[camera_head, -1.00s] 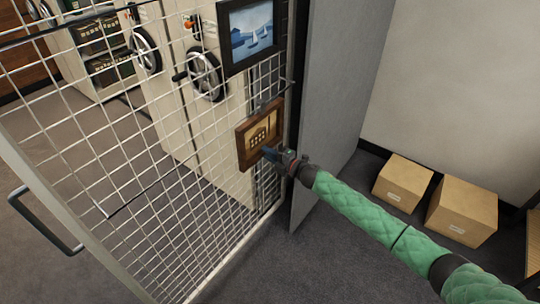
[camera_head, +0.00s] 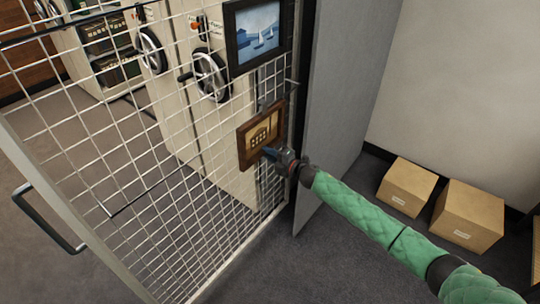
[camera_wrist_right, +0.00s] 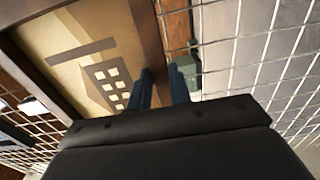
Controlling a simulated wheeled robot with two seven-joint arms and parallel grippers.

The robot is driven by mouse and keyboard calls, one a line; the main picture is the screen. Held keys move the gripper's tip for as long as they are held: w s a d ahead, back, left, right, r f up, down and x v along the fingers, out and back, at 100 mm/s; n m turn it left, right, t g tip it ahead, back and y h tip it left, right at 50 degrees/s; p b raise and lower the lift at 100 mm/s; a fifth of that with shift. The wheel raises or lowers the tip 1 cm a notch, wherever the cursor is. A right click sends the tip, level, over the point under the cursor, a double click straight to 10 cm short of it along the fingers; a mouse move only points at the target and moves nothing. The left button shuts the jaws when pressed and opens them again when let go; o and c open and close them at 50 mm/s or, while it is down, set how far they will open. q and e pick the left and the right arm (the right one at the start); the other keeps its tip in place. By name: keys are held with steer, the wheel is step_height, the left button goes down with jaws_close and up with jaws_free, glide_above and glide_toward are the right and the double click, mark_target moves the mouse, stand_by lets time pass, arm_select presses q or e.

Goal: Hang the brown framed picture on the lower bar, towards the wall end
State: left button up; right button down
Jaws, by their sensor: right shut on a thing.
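The brown framed picture (camera_head: 260,134) is close in front of the wire mesh panel (camera_head: 130,170), below a dark-framed sailboat picture (camera_head: 257,34). My right gripper (camera_head: 270,154) is shut on the lower right part of its frame. In the right wrist view, the gripper's fingers (camera_wrist_right: 160,88) meet the frame (camera_wrist_right: 147,35), and the mesh runs behind it. The lower bar (camera_head: 140,197) is a thin dark line across the mesh; its wall end is hidden near the brown picture. I cannot tell whether the picture touches the bar. My left gripper is not in view.
A grey upright panel (camera_head: 345,100) stands right of the mesh. Two cardboard boxes (camera_head: 407,187) (camera_head: 468,215) sit on the floor at the right. Shelving units with handwheels (camera_head: 211,76) stand behind the mesh. A dark handle (camera_head: 48,220) juts out at the mesh's left edge.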

steer(key=shift+w+a+r, duration=0.3)
steer(key=shift+a+r, duration=0.1)
steer(key=shift+r, duration=0.15)
stand_by(0.4)
steer(key=shift+f, duration=0.35)
steer(key=shift+s+d+f+b, duration=0.1)
steer(key=shift+s+f+b, duration=0.05)
steer(key=shift+f+b, duration=0.6)
steer(key=shift+s+d+f, duration=0.1)
stand_by(0.4)
steer(key=shift+f+b, duration=0.45)
steer(key=shift+f, duration=0.4)
stand_by(0.7)
steer(key=c, duration=1.2)
jaws_free()
